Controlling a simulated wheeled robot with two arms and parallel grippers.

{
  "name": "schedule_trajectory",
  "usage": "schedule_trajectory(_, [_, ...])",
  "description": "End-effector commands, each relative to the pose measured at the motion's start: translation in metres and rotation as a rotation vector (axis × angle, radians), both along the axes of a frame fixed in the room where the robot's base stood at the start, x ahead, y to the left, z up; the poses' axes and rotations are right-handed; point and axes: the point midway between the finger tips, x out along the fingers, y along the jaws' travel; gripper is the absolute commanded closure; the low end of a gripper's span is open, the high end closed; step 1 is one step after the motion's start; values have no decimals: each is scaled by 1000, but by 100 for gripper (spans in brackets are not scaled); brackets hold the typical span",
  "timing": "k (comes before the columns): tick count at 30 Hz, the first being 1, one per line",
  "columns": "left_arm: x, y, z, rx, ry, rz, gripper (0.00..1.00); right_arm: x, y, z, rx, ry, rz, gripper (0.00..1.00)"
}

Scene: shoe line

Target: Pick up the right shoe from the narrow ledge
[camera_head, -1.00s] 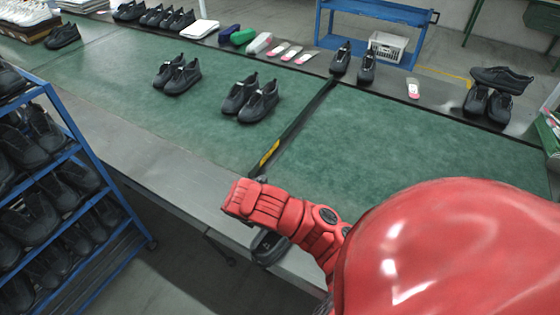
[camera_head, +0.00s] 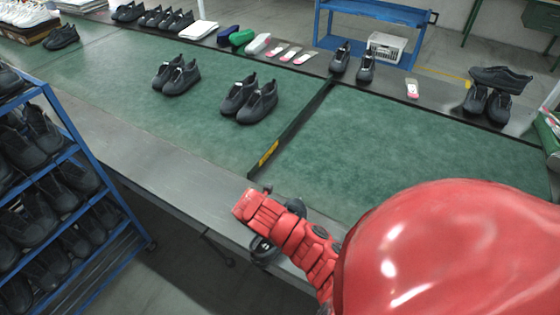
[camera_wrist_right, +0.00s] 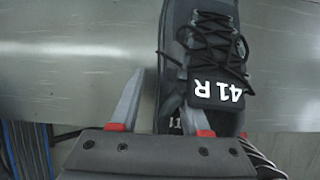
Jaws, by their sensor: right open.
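The dark shoe with a white "41 R" on its tongue tag (camera_wrist_right: 212,88) lies on the grey metal ledge (camera_wrist_right: 75,50) in the right wrist view. My right gripper (camera_wrist_right: 163,85) is open at the shoe's near end. Its left finger is outside the shoe's side and its right finger overlaps the shoe beside the tag, with the shoe's side edge between them. I cannot tell whether either finger touches. In the head view a dark part of this shoe (camera_head: 262,250) shows beside my red right arm, which hides the rest. My left gripper is not in view.
The green belt (camera_head: 390,150) carries two pairs of dark shoes (camera_head: 250,99). A blue rack (camera_head: 110,185) full of shoes stands at left. The near metal ledge (camera_head: 150,150) is clear left of my arm.

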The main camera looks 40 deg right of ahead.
Motion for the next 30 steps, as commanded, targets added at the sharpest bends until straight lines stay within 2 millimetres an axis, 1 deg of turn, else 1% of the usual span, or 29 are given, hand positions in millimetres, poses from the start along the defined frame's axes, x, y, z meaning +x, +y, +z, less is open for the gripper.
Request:
schedule_trajectory(4, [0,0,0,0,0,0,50,0,0,0,0,0,0,54])
schedule_trajectory(5, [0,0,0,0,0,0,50,0,0,0,0,0,0,57])
schedule_trajectory(6, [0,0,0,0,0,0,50,0,0,0,0,0,0,64])
schedule_trajectory(8, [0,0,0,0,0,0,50,0,0,0,0,0,0,75])
schedule_trajectory(9, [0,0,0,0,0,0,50,0,0,0,0,0,0,82])
schedule_trajectory(12, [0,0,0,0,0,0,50,0,0,0,1,0,0,100])
schedule_trajectory(30, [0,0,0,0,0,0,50,0,0,0,1,1,1,100])
